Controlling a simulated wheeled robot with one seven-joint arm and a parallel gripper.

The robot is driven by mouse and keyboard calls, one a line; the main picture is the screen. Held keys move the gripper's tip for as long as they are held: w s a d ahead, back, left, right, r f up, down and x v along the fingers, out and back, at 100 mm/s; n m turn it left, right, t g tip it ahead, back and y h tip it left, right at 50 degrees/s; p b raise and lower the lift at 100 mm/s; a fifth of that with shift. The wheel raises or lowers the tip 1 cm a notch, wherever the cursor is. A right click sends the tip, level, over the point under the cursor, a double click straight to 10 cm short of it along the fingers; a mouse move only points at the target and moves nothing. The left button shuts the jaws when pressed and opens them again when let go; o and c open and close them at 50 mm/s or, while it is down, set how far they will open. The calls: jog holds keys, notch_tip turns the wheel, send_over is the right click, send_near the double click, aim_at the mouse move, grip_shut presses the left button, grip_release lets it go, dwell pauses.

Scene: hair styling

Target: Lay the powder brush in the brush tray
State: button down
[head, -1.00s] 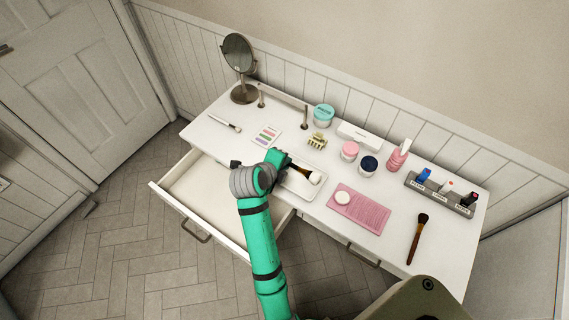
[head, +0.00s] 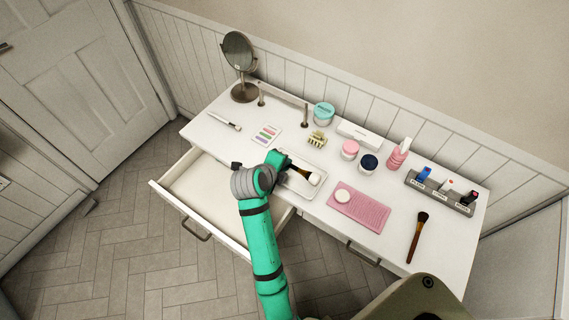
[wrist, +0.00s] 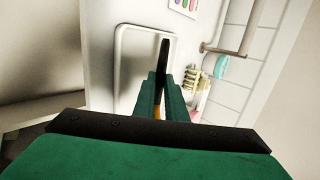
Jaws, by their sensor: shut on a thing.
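My gripper (head: 284,165) is shut on a brush with a dark handle and a pale, rounded head (head: 314,179). I take this to be the powder brush. It is over the white, rimmed brush tray (head: 299,187), with the head toward the right. I cannot tell whether the brush touches the tray. In the wrist view, the black handle (wrist: 164,62) sticks out beyond my gripper's green fingers (wrist: 159,95), along one side of the tray (wrist: 133,70).
A pink mat (head: 366,211) with a white round item lies right of the tray. Another brown brush (head: 417,236) lies further right. A hair clip (head: 317,139) and jars (head: 350,150) stand behind. The drawer (head: 205,198) is open at front left.

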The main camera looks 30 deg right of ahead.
jog(key=shift+f, duration=0.5)
dwell(0.4)
jog(key=c, duration=1.7)
grip_release()
jog(key=shift+a, duration=0.1)
jog(key=v, duration=1)
jog(key=shift+s+a+r, duration=0.15)
jog(key=shift+r, duration=0.2)
